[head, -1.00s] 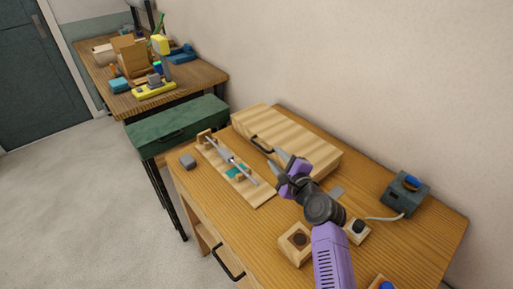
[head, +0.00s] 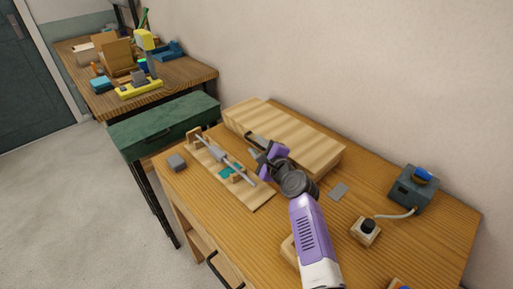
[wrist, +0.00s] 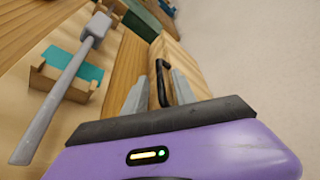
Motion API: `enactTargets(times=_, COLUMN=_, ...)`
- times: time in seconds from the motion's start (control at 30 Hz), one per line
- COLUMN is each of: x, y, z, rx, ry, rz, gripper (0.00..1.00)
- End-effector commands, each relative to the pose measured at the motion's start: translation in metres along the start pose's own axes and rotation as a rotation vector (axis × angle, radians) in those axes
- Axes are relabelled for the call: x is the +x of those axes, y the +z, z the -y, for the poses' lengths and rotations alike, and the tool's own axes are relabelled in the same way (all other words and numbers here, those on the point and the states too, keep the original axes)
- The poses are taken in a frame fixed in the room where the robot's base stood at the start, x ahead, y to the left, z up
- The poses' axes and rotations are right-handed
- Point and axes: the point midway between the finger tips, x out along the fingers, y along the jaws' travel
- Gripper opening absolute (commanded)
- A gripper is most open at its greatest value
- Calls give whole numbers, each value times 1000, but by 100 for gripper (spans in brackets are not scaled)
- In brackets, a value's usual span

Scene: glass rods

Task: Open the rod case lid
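The rod case (head: 290,135) is a long, light striped wooden box with its lid closed, at the back of the wooden table against the wall. Its black handle (head: 254,137) is on the front side near the left end. My gripper (head: 257,153) is at the case's front, close to the handle. In the wrist view, the open gripper fingers (wrist: 158,92) stand on either side of the handle (wrist: 162,82), with a gap to it. Whether the fingertips reach past the bar is hard to tell.
A wooden stand (head: 235,178) with a grey rod lies just in front of the case. A grey block (head: 177,162) is at the left table edge. A grey box with a blue knob (head: 413,187) and a black-knobbed block (head: 366,230) are to the right.

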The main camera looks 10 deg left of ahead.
Motion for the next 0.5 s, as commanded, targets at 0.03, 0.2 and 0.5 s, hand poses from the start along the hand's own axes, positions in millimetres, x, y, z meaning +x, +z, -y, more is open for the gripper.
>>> enactTargets(times=0.03, x=4, y=-1, z=-1, rx=1, ry=0, rz=-1, gripper=33)
enactTargets(times=0.2, x=9, y=0, z=0, rx=0, ry=-1, rz=-1, gripper=33)
enactTargets(times=0.5, x=10, y=0, z=0, rx=0, ry=-1, rz=-1, gripper=25)
